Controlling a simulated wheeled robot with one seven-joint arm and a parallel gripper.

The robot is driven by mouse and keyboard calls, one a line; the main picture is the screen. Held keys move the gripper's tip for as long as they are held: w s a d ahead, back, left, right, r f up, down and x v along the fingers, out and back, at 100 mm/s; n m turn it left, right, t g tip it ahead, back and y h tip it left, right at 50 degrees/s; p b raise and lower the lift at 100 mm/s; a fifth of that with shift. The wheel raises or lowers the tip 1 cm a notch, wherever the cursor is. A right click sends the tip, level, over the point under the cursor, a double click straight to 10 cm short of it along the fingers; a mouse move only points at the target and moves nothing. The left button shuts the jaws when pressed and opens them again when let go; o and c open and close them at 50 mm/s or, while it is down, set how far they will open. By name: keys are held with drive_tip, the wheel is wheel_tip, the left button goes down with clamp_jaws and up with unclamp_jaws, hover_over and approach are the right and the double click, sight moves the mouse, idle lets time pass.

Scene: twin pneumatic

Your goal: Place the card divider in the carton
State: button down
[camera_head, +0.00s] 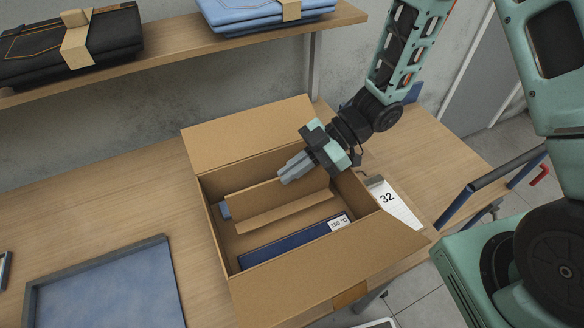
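The open carton (212,222) stands on the table with its flaps folded out. The card divider (262,197) is a brown card piece inside it, with an upright panel and a lower strip running across the carton. My gripper (288,176) reaches in from the upper right, and its grey fingers are closed at the divider's top edge. The exact contact is small in view. A dark blue box (290,241) with a "150 °C" label lies in the carton on the near side of the divider. A bit of blue (225,211) shows at the divider's left end.
A blue-lined tray (110,290) lies on the table at the lower left. A card marked "32" (396,205) is beside the carton's right side. A shelf (170,55) above holds a black folded item (35,50) and a blue one (250,12). Bare table lies left of the carton.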

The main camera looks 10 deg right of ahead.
drive_tip(key=shift+f, duration=0.55)
drive_tip(key=c, duration=1.6)
unclamp_jaws()
drive_tip(key=shift+r, duration=0.1)
